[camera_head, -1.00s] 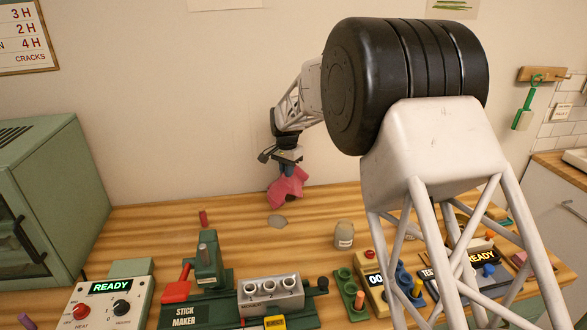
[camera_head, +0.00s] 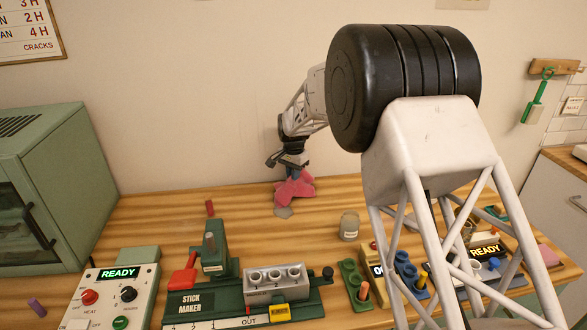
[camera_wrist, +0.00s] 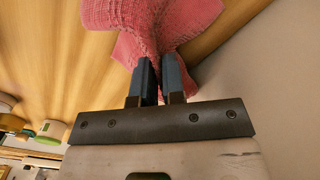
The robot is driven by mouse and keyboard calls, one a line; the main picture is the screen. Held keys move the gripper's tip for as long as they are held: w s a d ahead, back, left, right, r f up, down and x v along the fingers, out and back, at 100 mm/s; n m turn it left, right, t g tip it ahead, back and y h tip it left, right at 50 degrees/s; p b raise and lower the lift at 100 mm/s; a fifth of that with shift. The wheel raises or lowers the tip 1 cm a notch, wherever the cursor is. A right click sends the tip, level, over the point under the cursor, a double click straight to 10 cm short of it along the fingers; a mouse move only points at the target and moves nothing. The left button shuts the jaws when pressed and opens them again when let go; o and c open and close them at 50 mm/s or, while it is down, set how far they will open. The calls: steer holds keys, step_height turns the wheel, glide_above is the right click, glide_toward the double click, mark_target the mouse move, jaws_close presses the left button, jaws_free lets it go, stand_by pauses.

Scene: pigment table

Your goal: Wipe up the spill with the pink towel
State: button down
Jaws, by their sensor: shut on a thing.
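The pink towel (camera_head: 296,188) is bunched and hangs below my gripper (camera_head: 293,172) near the back edge of the table. In the wrist view the towel (camera_wrist: 150,28) is pinched between the two blue fingers of my gripper (camera_wrist: 160,72). The towel's lower end is at the tabletop, beside and partly over a small grey spill (camera_head: 284,212). Part of the spill may be hidden under the towel.
A labelled jar (camera_head: 349,228) stands to the right of the spill. The wall rises behind the towel. Bare wood (camera_head: 150,215) lies to the left.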

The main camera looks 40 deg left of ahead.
mark_target(293, 192)
steer(key=shift+f, duration=1.85)
steer(key=shift+c, duration=1.4)
jaws_free()
steer(key=shift+f, duration=0.2)
steer(key=shift+f, duration=0.65)
jaws_close()
steer(key=shift+r, duration=0.2)
steer(key=shift+r, duration=0.4)
